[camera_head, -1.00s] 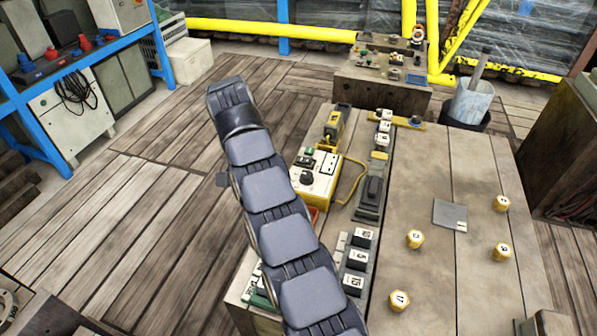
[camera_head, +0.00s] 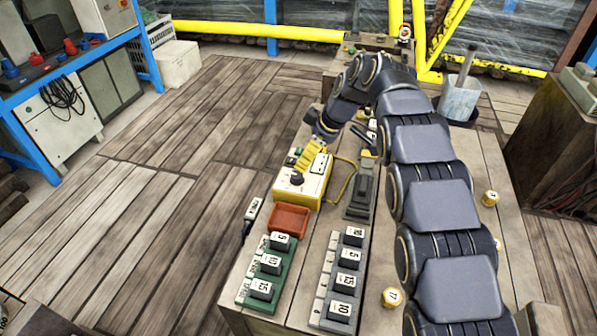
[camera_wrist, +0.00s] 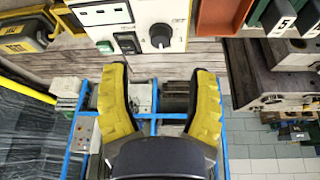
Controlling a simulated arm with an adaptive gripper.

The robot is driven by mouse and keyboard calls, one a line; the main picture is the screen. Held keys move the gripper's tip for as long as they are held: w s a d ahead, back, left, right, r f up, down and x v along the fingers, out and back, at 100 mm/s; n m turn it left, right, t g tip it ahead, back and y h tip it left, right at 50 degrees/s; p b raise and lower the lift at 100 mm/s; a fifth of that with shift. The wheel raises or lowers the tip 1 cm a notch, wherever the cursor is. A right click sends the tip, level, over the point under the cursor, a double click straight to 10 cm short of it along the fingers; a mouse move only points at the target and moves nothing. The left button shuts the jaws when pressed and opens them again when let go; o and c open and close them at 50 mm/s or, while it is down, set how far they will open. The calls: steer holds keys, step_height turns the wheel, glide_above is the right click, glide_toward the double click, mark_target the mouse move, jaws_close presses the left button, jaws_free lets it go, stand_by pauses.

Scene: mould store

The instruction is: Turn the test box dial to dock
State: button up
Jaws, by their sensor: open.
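The test box (camera_head: 318,187) is a yellow case with a white top panel, standing on the wooden table left of the arm. Its dark round dial (camera_head: 296,178) is near the panel's front. In the wrist view the panel (camera_wrist: 100,14) is at the top edge, with the dial (camera_wrist: 161,36) facing me beside switches. The dial's setting is too small to read. My gripper (camera_head: 335,160) is over the box's far side, one yellow finger overlapping the box in the picture. In the wrist view my gripper (camera_wrist: 160,72) is open, empty and apart from the dial.
A red-orange tray (camera_head: 289,219) is in front of the box. A green rack (camera_head: 247,286) and a grey rack (camera_head: 325,300) hold numbered blocks nearer. A yellow cable (camera_head: 346,185) loops right of the box. A grey device (camera_head: 362,195) stands further right. Yellow knobs (camera_head: 490,198) dot the right side.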

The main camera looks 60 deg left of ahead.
mark_target(298, 174)
steer(key=x, duration=0.7)
steer(key=shift+f, duration=0.1)
jaws_close()
